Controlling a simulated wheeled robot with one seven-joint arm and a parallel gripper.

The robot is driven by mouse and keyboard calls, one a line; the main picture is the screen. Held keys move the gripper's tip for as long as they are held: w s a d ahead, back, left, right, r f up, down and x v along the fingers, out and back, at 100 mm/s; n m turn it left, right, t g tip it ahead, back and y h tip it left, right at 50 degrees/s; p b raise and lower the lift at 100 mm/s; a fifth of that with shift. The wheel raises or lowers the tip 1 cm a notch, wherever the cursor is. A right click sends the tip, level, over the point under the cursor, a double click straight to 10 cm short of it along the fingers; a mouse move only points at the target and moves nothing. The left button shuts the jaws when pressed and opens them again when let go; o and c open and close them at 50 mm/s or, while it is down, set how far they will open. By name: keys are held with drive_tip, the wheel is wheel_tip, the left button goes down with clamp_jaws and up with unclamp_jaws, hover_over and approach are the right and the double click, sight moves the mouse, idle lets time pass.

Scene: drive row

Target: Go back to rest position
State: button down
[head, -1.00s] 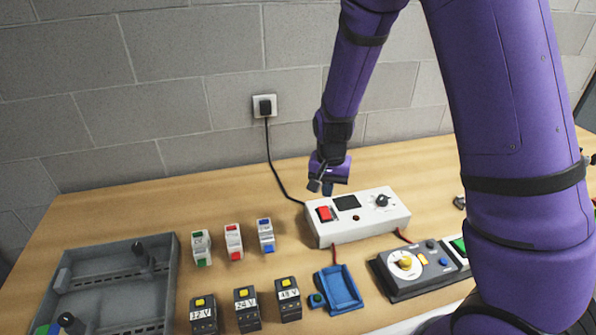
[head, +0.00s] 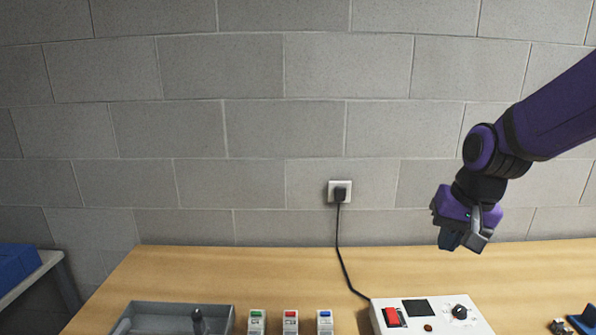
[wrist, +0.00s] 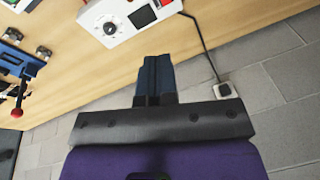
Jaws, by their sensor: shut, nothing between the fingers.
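My gripper (head: 461,241) is at the right of the head view, raised over the back of the wooden table, in front of the block wall. It hangs at the end of my purple arm. In the wrist view my gripper (wrist: 154,62) shows its two dark fingers together with nothing between them. It is apart from the white control box (head: 430,315) below it, which has a red switch, a dark display and a black knob. The box also shows at the top of the wrist view (wrist: 135,38).
A black plug sits in the wall socket (head: 341,191), its cord running down to the table. Small modules with green, red and blue tops (head: 290,322) and a grey tray (head: 150,318) stand at the front. A blue bin (head: 15,264) is at far left.

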drive_tip(key=s+d+r+n+t, duration=0.1)
drive_tip(key=s+r, duration=0.4)
drive_tip(key=s, duration=0.3)
drive_tip(key=s+d+r+n+t+h, duration=0.1)
drive_tip(key=s+d+r+n, duration=0.1)
drive_tip(key=s+r, duration=0.3)
drive_tip(key=s, duration=0.3)
drive_tip(key=shift+d+t, duration=0.3)
drive_tip(key=shift+t, duration=0.1)
